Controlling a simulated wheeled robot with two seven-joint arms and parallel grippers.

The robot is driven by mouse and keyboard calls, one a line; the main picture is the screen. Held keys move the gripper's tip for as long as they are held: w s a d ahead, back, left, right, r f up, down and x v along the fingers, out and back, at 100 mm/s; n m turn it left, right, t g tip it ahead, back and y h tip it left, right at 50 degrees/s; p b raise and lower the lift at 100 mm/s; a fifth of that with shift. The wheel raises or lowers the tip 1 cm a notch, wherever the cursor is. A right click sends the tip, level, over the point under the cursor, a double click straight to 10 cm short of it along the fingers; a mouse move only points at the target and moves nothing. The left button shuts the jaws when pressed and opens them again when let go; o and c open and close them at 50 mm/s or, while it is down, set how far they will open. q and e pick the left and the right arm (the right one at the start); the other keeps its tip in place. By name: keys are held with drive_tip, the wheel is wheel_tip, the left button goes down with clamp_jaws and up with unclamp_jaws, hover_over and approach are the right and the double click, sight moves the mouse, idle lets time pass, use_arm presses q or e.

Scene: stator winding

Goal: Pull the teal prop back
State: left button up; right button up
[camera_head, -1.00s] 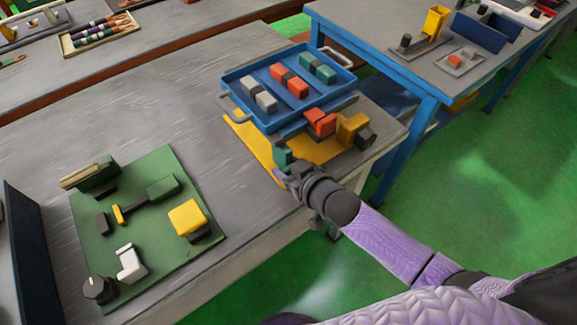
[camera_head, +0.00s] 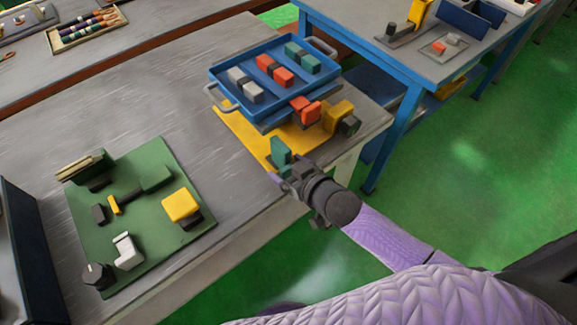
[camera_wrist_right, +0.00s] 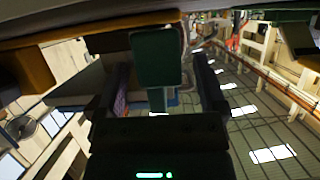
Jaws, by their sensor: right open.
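The teal prop (camera_head: 280,151) is a small upright block at the front edge of the yellow base (camera_head: 243,131), below the blue tray (camera_head: 222,93). My right gripper (camera_head: 284,175) is at the near side of the prop, close to the table's edge. In the right wrist view, the teal prop (camera_wrist_right: 157,57) stands between the two spread dark fingers of the right gripper (camera_wrist_right: 163,90). A gap shows on both sides, so the fingers are open around it. My left gripper is not in view.
The tray holds grey, red and teal blocks. A red block (camera_head: 305,109) and a yellow block (camera_head: 338,115) sit at its front right. A green board (camera_head: 150,235) with fixtures lies left. The grey table between is clear. A blue table (camera_head: 400,75) stands at right.

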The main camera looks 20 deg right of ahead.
drive_tip(key=p+v, duration=0.3)
drive_tip(key=v, duration=0.7)
drive_tip(key=s+d+f+m+g+h+b, duration=0.15)
drive_tip(key=s+f, duration=0.25)
drive_tip(key=f, duration=0.5)
drive_tip(key=s+d+f+g+h+b, duration=0.2)
drive_tip(key=s+d+f+g, duration=0.1)
drive_tip(key=f, duration=0.7)
drive_tip(key=s+a+f+g+b, duration=0.1)
drive_tip(key=s+f+g, duration=0.2)
drive_tip(key=s+f, duration=0.3)
drive_tip(key=s+f+g+h+b, duration=0.1)
drive_tip(key=s+f+g, duration=0.3)
drive_tip(key=s, duration=1)
wheel_tip(320, 180, down, 3)
drive_tip(key=shift+s+a+f+b, duration=0.2)
drive_tip(key=shift+s+a+b, duration=0.15)
drive_tip(key=shift+a, duration=0.05)
